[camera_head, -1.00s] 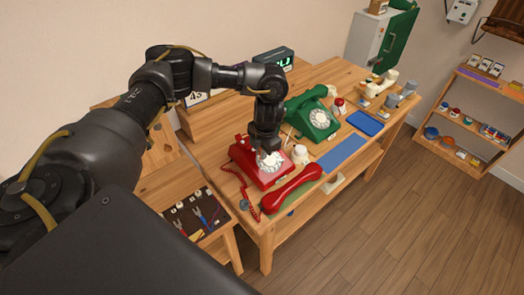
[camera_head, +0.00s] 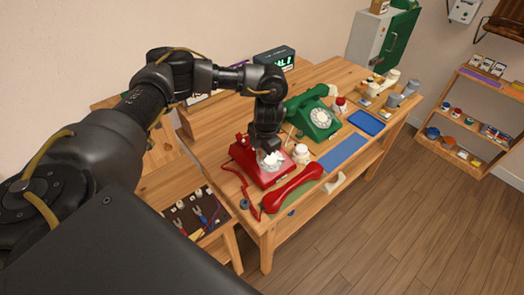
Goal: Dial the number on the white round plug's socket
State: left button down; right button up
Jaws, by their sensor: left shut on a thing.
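My left gripper (camera_head: 268,150) reaches down over the red phone (camera_head: 246,168) and is shut at its pale dial (camera_head: 271,167). The fingertips cover part of the dial, so the exact contact is too small to tell. The red handset (camera_head: 293,188) lies off the phone at the table's front edge. A dark panel (camera_head: 184,216) at the lower left holds several white sockets with coloured leads. The labels and plug shapes there are too small to read. The green phone (camera_head: 312,113) stands behind, to the right. My right gripper is not in view.
A dark display (camera_head: 274,60) with green letters stands at the table's back. A small white container (camera_head: 301,153) is close to the red phone's right side. A blue mat (camera_head: 342,152) and blue tray (camera_head: 366,122) lie farther right. Shelves (camera_head: 470,128) stand at the right wall.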

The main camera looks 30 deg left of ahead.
pick_arm(q)
jog(key=shift+w, duration=0.15)
jog(key=shift+w+a+r, duration=0.25)
jog(key=shift+w+a, duration=0.05)
jog(key=shift+w, duration=0.1)
dwell(0.4)
jog(key=shift+w, duration=0.1)
jog(key=shift+w+a+r, duration=0.1)
jog(key=shift+w, duration=0.4)
jog(key=shift+w, duration=0.15)
jog(key=shift+w+b, duration=0.35)
jog(key=shift+w, duration=0.1)
